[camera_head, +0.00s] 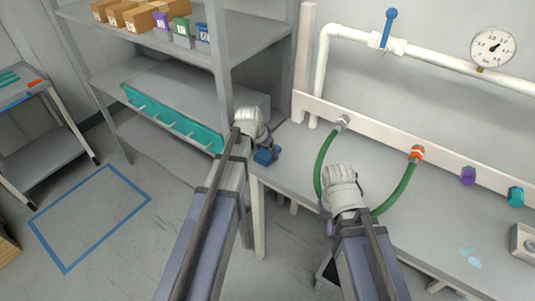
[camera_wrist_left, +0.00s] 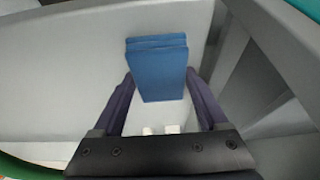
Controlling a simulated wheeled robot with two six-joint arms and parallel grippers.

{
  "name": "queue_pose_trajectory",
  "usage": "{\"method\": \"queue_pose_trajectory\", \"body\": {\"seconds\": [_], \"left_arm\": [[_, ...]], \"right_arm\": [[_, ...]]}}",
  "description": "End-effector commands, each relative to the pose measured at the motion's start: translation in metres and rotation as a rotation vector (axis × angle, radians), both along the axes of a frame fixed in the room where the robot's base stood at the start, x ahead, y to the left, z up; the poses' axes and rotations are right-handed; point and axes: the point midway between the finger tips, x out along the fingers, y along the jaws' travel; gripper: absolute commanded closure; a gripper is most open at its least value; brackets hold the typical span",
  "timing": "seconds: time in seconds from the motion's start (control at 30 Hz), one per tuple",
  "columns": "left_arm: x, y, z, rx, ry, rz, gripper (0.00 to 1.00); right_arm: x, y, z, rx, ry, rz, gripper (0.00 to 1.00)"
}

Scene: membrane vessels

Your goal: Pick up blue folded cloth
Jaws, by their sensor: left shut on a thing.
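The blue folded cloth (camera_wrist_left: 158,72) is between the two dark fingers of my left gripper (camera_wrist_left: 160,88) in the left wrist view. It looks like a flat blue block with layered edges at its top. In the head view the cloth (camera_head: 263,157) shows as a small blue piece at the left gripper (camera_head: 270,154), by the left end of the workbench. My left gripper is shut on it. My right gripper (camera_head: 328,226) is mostly hidden behind its white wrist, near the bench's front edge. Its fingers cannot be made out clearly.
The grey workbench (camera_head: 450,235) carries a pipe board with green hoses (camera_head: 323,160) close to my right arm. A grey shelf rack (camera_head: 180,85) with boxes and a teal strip stands left. A blue floor outline (camera_head: 66,271) is empty. A cart (camera_head: 50,140) stands far left.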

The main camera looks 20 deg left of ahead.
Motion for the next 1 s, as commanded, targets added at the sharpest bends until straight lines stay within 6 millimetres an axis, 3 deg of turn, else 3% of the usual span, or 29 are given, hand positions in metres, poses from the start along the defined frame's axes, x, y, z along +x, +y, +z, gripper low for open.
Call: {"method": "queue_pose_trajectory", "body": {"seconds": [0.27,0.47,1.0], "left_arm": [[0.000,0.000,0.002,0.000,0.000,0.000,0.77],[0.000,0.000,0.014,0.000,0.000,0.000,0.77],[0.000,0.000,0.093,0.000,0.000,0.000,0.77]], "right_arm": [[0.000,0.000,0.002,0.000,0.000,0.000,1.00],[0.000,0.000,0.014,0.000,0.000,0.000,1.00],[0.000,0.000,0.093,0.000,0.000,0.000,1.00]]}}
